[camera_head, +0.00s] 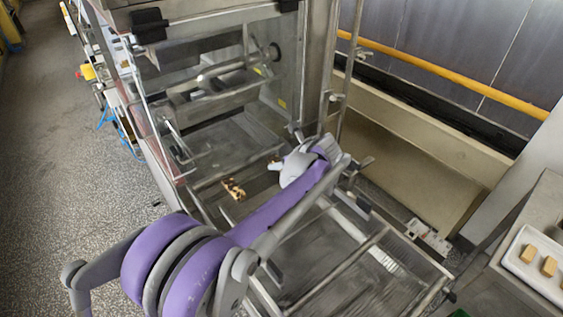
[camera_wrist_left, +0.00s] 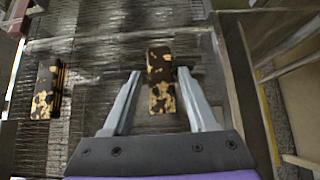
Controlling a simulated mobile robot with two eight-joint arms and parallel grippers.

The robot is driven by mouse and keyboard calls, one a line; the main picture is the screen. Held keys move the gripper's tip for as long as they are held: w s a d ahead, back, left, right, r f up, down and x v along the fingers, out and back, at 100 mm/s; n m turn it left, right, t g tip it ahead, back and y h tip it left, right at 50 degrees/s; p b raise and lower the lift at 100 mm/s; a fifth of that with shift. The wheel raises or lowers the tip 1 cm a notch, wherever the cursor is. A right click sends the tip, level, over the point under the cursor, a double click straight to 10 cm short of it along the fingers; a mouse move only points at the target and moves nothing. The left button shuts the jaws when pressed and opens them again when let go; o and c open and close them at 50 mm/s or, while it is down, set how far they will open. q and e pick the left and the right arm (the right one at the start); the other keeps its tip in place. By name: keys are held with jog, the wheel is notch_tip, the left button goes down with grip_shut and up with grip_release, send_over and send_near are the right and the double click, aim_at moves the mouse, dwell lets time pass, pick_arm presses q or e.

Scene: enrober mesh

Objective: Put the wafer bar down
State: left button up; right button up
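In the left wrist view, a dark wafer bar with tan patches (camera_wrist_left: 161,82) stands between the fingers of my left gripper (camera_wrist_left: 159,72). The fingers are spread, with a narrow gap showing on each side of the bar. It appears to be at or close to the mesh (camera_wrist_left: 100,50); exact contact cannot be told. A second, similar bar (camera_wrist_left: 45,92) rests on the mesh to the left. In the head view, that bar (camera_head: 233,189) lies left of my left gripper (camera_head: 276,166), whose arm hides much of the bar at the fingers. My right gripper is not in view.
The machine's glass-sided housing (camera_head: 215,85) rises behind the mesh. A metal frame (camera_head: 345,265) extends toward the front. A white tray (camera_head: 512,263) with plain wafer pieces (camera_head: 549,266) sits at the far right. A yellow rail (camera_head: 450,75) runs behind.

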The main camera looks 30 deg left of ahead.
pick_arm(q)
jog(key=shift+o, duration=0.3)
jog(key=shift+r, duration=0.1)
jog(key=shift+d+r, duration=0.15)
jog(key=shift+r, duration=0.1)
jog(key=v, duration=1.1)
jog(key=shift+d, duration=0.25)
jog(key=shift+s, duration=0.15)
